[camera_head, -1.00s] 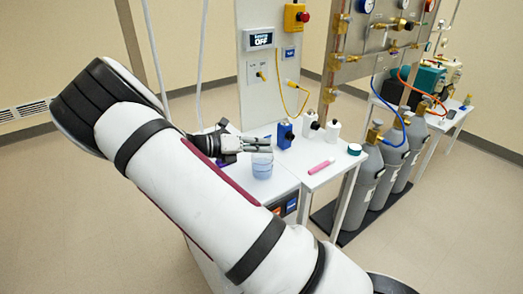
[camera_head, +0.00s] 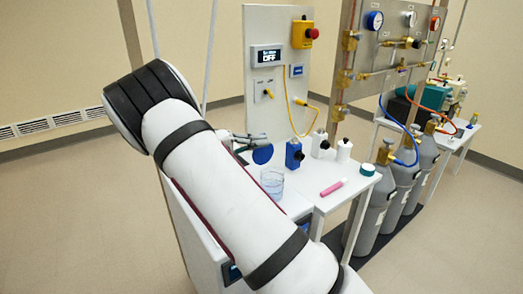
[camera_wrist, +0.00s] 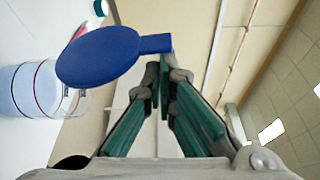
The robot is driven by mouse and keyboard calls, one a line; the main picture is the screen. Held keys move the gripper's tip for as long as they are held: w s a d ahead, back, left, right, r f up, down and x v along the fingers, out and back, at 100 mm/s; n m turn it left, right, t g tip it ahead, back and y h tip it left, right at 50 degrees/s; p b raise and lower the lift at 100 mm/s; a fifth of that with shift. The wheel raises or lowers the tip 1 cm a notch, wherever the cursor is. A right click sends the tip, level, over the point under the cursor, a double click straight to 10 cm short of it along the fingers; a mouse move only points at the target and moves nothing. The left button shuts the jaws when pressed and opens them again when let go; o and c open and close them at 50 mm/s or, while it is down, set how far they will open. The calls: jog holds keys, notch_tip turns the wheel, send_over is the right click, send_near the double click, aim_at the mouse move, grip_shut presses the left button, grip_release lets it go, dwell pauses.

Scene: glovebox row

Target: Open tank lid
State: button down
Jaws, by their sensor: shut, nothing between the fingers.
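A blue round lid (camera_head: 262,154) with a short tab shows beside my gripper, tilted up above the white bench. It fills the upper left of the wrist view (camera_wrist: 98,56), its tab pointing right toward my fingertips. My gripper (camera_wrist: 165,72) is shut and empty, its fingertips close by the tab; I cannot tell whether they touch. In the head view my gripper (camera_head: 262,138) is partly hidden behind my arm.
A clear beaker with bluish liquid (camera_head: 270,183) stands close to the lid. A panel with an OFF display (camera_head: 266,56) stands behind. Grey gas cylinders (camera_head: 372,205) are right.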

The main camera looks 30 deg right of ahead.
jog(key=shift+w, duration=0.45)
jog(key=shift+a, duration=0.1)
dwell(0.4)
